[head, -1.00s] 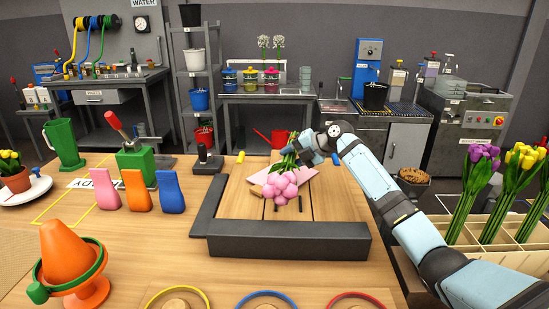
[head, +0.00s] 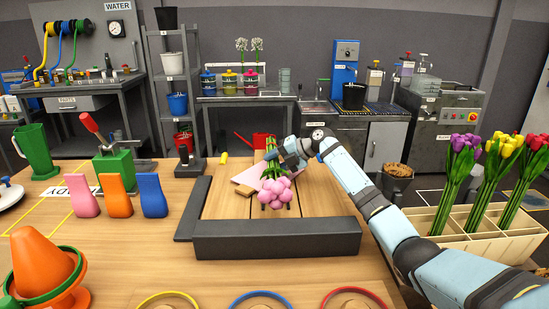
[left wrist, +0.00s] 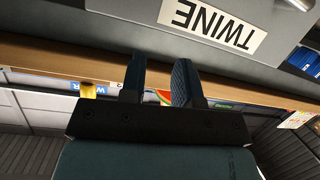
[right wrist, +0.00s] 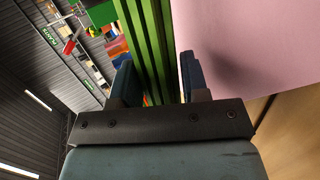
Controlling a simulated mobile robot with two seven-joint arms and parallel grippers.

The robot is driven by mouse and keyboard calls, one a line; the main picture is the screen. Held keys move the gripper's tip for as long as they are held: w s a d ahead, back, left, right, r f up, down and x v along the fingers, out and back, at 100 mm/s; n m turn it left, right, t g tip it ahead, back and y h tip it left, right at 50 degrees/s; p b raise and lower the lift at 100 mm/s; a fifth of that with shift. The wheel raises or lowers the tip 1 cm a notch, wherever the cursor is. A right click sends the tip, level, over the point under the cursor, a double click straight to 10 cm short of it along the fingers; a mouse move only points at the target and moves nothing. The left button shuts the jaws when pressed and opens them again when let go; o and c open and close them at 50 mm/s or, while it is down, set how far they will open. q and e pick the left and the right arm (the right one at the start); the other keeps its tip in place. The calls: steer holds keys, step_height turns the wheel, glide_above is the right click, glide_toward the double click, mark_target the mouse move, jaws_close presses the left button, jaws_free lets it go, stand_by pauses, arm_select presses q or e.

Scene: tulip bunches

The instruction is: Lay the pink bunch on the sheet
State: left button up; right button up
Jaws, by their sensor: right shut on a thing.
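The pink bunch (head: 275,193) is in my right gripper (head: 283,158), its pink heads toward the near side and its green stems pointing away. The pink sheet (head: 246,178) lies flat on the boards inside a dark frame, partly hidden by the bunch. The bunch is over the sheet area; I cannot tell whether it touches the sheet. In the right wrist view the stems (right wrist: 148,40) run between the fingers, with the sheet (right wrist: 245,50) alongside. My left gripper (left wrist: 158,85) shows only in the left wrist view, fingers apart and empty, facing a TWINE label.
The dark frame (head: 275,240) edges the left and near sides of the boards. Pink, orange and blue holders (head: 120,194) stand left of it. A divided crate (head: 470,235) with several tulip bunches is at right. An orange cone (head: 40,262) is at near left.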

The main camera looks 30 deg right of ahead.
steer(key=shift+f, duration=0.35)
steer(key=o, duration=1.2)
steer(key=shift+r, duration=0.1)
steer(key=shift+c, duration=0.2)
arm_select(q)
steer(key=shift+w+r, duration=0.2)
steer(key=shift+r, duration=0.25)
arm_select(e)
steer(key=shift+s, duration=0.1)
arm_select(q)
steer(key=shift+d+f, duration=0.1)
arm_select(e)
steer(key=shift+f, duration=0.2)
arm_select(q)
steer(key=shift+s, duration=0.1)
steer(key=f, duration=0.1)
steer(key=s+a+f+g+p, duration=0.1)
steer(key=f, duration=0.1)
steer(key=shift+s+a+f+y, duration=0.1)
steer(key=shift+s+a+y, duration=0.15)
steer(key=shift+y, duration=0.15)
arm_select(e)
steer(key=v, duration=1.4)
steer(key=shift+a+r, duration=0.2)
steer(key=shift+r, duration=0.1)
arm_select(q)
steer(key=shift+w+r, duration=0.2)
steer(key=shift+r, duration=0.1)
